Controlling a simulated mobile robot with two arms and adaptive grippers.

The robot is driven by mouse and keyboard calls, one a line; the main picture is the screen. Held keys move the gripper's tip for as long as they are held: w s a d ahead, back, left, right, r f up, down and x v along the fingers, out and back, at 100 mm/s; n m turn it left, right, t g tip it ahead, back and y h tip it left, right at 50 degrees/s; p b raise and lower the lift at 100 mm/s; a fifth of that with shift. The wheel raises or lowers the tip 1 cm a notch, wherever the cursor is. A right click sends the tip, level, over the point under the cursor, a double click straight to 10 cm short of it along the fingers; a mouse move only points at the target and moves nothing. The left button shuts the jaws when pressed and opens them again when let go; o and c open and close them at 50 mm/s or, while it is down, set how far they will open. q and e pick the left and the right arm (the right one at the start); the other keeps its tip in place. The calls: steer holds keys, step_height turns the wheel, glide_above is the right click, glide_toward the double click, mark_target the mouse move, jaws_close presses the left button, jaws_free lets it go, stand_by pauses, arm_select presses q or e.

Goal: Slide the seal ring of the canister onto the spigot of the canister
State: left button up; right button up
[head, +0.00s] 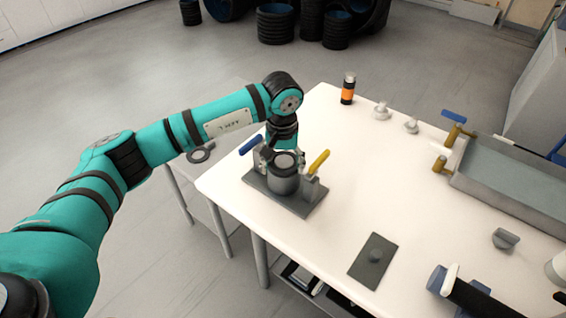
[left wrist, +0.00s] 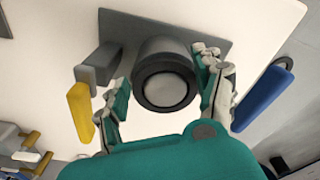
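The dark grey canister (head: 284,186) stands upright on a grey base plate (head: 305,208) near the table's left corner, between a blue-handled and a yellow-handled clamp. In the left wrist view the canister (left wrist: 160,50) shows a dark round rim around a paler disc. I cannot tell whether this rim is the seal ring or part of the spigot. My left gripper (head: 279,150) is over the canister. The left wrist view shows the gripper (left wrist: 165,85) open, one finger on each side of the canister. A dark flat ring (head: 202,154) lies on a grey surface left of the table.
The yellow handle (head: 319,162) and blue handle (head: 250,145) stand close beside my gripper. A grey plate (head: 373,260) lies toward the front. An orange-banded bottle (head: 348,88) stands at the back, and a metal tray (head: 510,200) at the right. The table's middle is clear.

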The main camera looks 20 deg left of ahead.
mark_target(282, 172)
arm_select(q)
steer(key=o, duration=0.4)
steer(key=r, duration=0.8)
steer(key=s+r, duration=0.1)
steer(key=r, duration=0.3)
steer(key=shift+d, duration=0.1)
